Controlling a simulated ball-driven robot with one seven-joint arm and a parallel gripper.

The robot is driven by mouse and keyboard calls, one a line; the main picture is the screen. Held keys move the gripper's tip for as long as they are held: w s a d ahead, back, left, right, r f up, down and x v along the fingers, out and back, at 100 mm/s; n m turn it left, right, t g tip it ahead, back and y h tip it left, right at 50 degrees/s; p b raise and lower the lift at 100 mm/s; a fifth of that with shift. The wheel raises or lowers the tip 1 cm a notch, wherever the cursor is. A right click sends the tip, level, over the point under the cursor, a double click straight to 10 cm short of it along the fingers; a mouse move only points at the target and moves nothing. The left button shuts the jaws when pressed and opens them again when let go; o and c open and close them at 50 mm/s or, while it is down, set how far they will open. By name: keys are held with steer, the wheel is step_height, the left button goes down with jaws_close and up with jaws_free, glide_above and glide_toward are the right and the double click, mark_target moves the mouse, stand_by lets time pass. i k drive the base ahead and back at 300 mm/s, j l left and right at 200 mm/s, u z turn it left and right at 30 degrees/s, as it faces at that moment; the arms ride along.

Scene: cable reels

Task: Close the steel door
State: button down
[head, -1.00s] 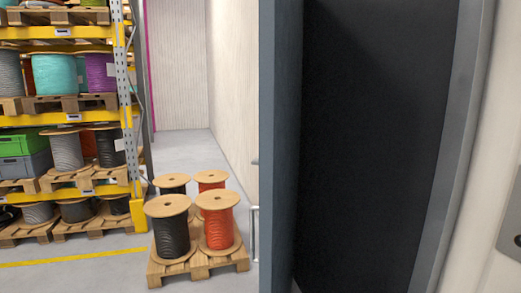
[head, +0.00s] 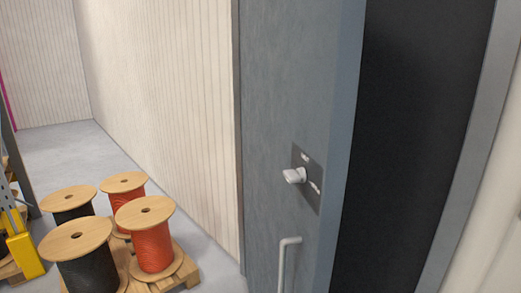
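The steel door (head: 290,95) is a blue-grey slab standing open in the head view, seen at a slant. Its edge faces me, and a dark opening (head: 415,120) shows to its right. A light knob (head: 294,175) sits on a dark plate on the door's face. A pale bar handle (head: 283,262) is below it, its lower end cut off by the frame. The grey door frame (head: 470,150) runs along the right of the opening. My gripper is not in view.
A wooden pallet (head: 187,270) with black and orange cable reels (head: 152,243) stands at the lower left. A yellow rack foot (head: 25,255) is at the left edge. Grey floor (head: 70,155) is clear behind the reels, along a pale ribbed wall (head: 160,90).

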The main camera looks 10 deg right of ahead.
mark_target(301, 63)
steer(key=i+j+u, duration=0.15)
steer(key=i, duration=0.25)
steer(key=i+j+u, duration=0.2)
steer(key=i, duration=0.2)
